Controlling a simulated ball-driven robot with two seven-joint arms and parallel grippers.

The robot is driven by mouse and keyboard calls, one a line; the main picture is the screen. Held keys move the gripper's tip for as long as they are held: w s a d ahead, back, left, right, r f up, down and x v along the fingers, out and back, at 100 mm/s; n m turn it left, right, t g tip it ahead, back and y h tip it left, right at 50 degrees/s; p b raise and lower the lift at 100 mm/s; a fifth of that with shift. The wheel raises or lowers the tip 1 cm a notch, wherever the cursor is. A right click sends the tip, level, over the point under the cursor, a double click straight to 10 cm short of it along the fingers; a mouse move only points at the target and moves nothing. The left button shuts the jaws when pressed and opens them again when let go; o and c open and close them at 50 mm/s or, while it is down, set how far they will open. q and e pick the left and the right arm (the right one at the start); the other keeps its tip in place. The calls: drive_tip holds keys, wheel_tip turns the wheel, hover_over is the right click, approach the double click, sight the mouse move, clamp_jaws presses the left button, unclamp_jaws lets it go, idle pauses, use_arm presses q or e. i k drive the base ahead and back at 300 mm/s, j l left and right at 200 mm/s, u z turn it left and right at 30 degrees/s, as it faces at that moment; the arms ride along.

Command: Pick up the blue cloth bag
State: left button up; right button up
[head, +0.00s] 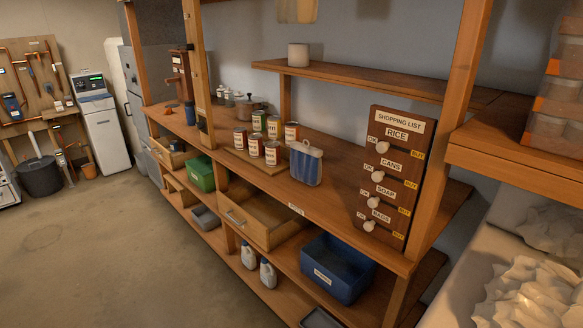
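The blue cloth bag (305,166) stands upright on the wooden counter, right of a group of cans. It has pale vertical stripes and a light top edge with what looks like a handle loop. Nothing is in front of it. Neither of my grippers shows in the head view.
Several labelled cans (272,152) stand left of the bag. A shopping list board (391,180) with knobs stands to its right. Below are an open wooden drawer (257,222), a blue bin (337,268) and two white jugs (268,274). The floor (110,245) at left is clear.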

sight(305, 159)
drive_tip(key=z, duration=0.8)
drive_tip(key=i+j+z, duration=0.15)
drive_tip(key=j+z, duration=0.3)
drive_tip(key=i+j+z, duration=0.1)
drive_tip(key=j+z, duration=0.85)
drive_tip(key=l, duration=0.1)
